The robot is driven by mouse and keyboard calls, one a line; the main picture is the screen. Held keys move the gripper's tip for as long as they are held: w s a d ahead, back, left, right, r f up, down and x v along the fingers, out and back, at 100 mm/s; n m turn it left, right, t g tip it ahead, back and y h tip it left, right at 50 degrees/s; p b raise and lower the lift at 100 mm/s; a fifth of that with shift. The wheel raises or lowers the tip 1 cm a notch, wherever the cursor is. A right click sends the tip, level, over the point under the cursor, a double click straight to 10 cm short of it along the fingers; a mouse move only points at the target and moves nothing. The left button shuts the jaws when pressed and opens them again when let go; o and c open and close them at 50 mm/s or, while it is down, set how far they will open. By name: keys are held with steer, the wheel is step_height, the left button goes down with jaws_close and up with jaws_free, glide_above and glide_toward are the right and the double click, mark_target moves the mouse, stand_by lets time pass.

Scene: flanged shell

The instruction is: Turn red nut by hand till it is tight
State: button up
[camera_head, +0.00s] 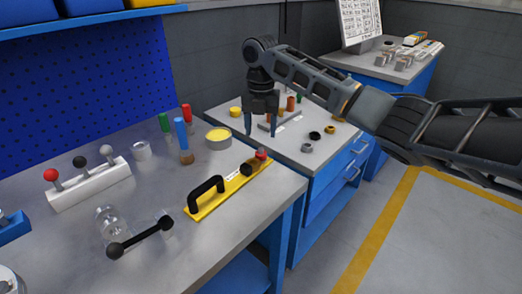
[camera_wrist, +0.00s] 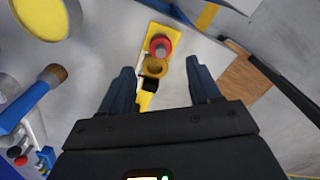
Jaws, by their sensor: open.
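The red nut (camera_head: 261,153) is at the far right end of a yellow bar-shaped fixture (camera_head: 228,190) on the near bench. In the wrist view the red nut (camera_wrist: 161,46) shows as a red ring on the yellow fixture (camera_wrist: 170,32), just beyond a gold-brown ring (camera_wrist: 154,67). My gripper (camera_head: 261,128) points down above that end of the fixture, with its fingers apart and nothing between them. In the wrist view my gripper (camera_wrist: 159,70) has one finger on each side of the fixture's line. The nut's threads and seat are too small to make out.
A black handle (camera_head: 206,194) and a black knob (camera_head: 246,170) stand on the fixture. A yellow-topped tin (camera_head: 218,138) and a blue-handled brush (camera_head: 182,140) stand to the left. A second bench (camera_head: 290,150) with small parts lies behind my gripper.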

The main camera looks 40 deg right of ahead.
mark_target(261, 152)
steer(key=shift+f+p, duration=0.3)
steer(key=shift+f, duration=3.6)
steer(key=c, duration=1.1)
steer(key=shift+o, duration=0.2)
steer(key=shift+r, duration=0.1)
steer(key=m+p, duration=0.2)
steer(key=m, duration=0.1)
steer(key=shift+r+m+p, duration=0.1)
steer(key=shift+m+p, duration=0.3)
steer(key=shift+s+d+m+p, duration=0.1)
steer(key=shift+m+p, duration=0.8)
steer(key=shift+m, duration=0.8)
steer(key=o, duration=1.1)
steer(key=shift+c, duration=0.2)
